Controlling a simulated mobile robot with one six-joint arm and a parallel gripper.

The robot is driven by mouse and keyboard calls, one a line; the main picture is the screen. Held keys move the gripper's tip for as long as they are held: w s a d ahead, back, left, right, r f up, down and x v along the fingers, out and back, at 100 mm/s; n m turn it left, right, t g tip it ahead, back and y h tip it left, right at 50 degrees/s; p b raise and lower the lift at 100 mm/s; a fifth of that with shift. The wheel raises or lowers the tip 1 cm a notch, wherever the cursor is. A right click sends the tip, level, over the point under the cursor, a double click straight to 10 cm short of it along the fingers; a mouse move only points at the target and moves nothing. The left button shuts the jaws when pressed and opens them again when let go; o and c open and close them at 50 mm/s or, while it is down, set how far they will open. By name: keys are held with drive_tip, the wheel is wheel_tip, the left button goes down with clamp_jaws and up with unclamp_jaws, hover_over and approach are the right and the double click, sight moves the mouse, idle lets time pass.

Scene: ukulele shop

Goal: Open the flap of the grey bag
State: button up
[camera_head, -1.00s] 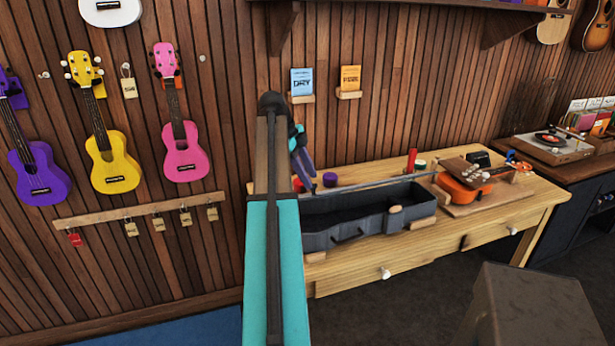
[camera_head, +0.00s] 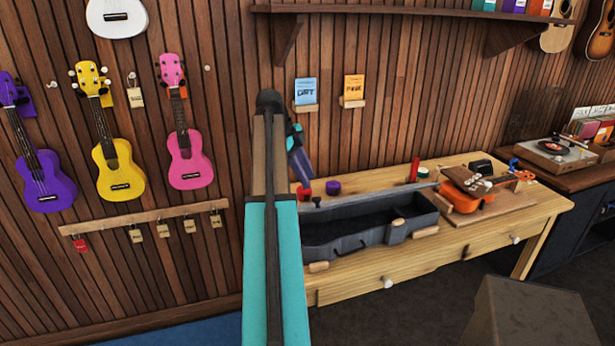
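The grey bag (camera_head: 342,232) lies on the wooden workbench, right of my arm. It looks like a long, dark grey, shallow tub with a raised rim, and its hollow inside shows from above. I cannot make out a separate flap; the bag's left end is partly hidden by my arm. My gripper (camera_head: 303,172) shows as a dark, bluish-purple shape just right of my arm, above the bench's back left. It appears apart from the bag. Its fingers are mostly hidden, so I cannot tell whether they are open or shut.
An orange ukulele (camera_head: 480,200) lies on a wooden board on the workbench (camera_head: 455,245), right of the bag. A purple roll (camera_head: 333,187) and a red cylinder (camera_head: 414,169) stand behind it. A dark stool (camera_head: 530,318) stands in front, right. Ukuleles hang on the left wall.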

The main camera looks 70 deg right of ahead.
drive_tip(key=s+a+p+v, duration=0.1)
drive_tip(key=p+v, duration=0.4)
drive_tip(key=v, duration=0.6)
idle(1.4)
drive_tip(key=shift+r, duration=0.1)
drive_tip(key=shift+w+r, duration=0.1)
drive_tip(key=shift+r, duration=0.05)
idle(0.4)
drive_tip(key=p+v, duration=0.7)
idle(0.6)
drive_tip(key=shift+a, duration=0.1)
